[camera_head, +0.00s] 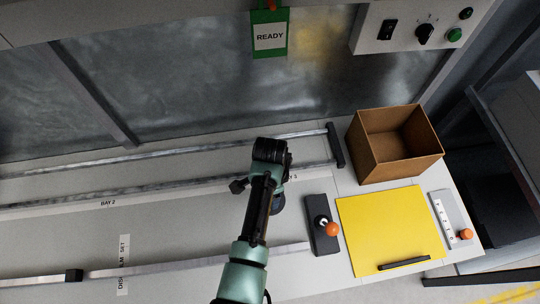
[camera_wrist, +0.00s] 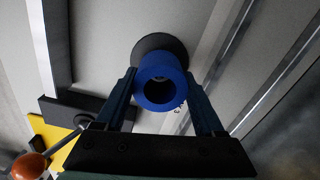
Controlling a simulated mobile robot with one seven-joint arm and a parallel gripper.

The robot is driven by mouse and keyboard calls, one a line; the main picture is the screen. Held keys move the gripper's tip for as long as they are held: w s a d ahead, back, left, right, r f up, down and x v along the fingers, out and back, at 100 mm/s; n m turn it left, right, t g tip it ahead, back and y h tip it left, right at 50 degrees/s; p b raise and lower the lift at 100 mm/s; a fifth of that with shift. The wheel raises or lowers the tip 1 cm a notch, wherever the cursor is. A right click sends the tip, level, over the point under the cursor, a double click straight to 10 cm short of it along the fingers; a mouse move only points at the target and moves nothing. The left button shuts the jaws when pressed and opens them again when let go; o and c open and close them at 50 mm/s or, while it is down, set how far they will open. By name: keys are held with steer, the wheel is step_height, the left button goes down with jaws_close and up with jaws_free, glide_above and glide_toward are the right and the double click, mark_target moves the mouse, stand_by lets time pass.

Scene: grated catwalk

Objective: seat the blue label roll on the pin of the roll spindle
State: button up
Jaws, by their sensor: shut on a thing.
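The blue label roll (camera_wrist: 165,68) is between the two fingers of my gripper (camera_wrist: 160,76) in the wrist view. The gripper is shut on its sides, and the roll's open bore faces the camera. A dark round disc (camera_wrist: 157,43), which looks like the base of the roll spindle, shows behind the roll on the grey surface. I cannot tell whether the pin is inside the bore or whether the roll touches the disc.
A lever with an orange knob (camera_head: 332,230) on a dark base stands right of my arm. Beyond it are a yellow mat (camera_head: 385,225), an open brown box (camera_head: 395,147) and a slider with an orange knob (camera_head: 465,234). Metal rails (camera_head: 170,276) cross the bench's left side.

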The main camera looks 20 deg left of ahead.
steer(key=shift+f, duration=1.4)
steer(key=o, duration=1.4)
step_height(320, 180, up, 5)
steer(key=p, duration=0.5)
steer(key=shift+s+d, duration=0.1)
steer(key=shift+d, duration=0.05)
step_height(320, 180, up, 4)
steer(key=p, duration=0.3)
steer(key=shift+f+p, duration=0.15)
steer(key=shift+p, duration=0.25)
steer(key=shift+f, duration=0.1)
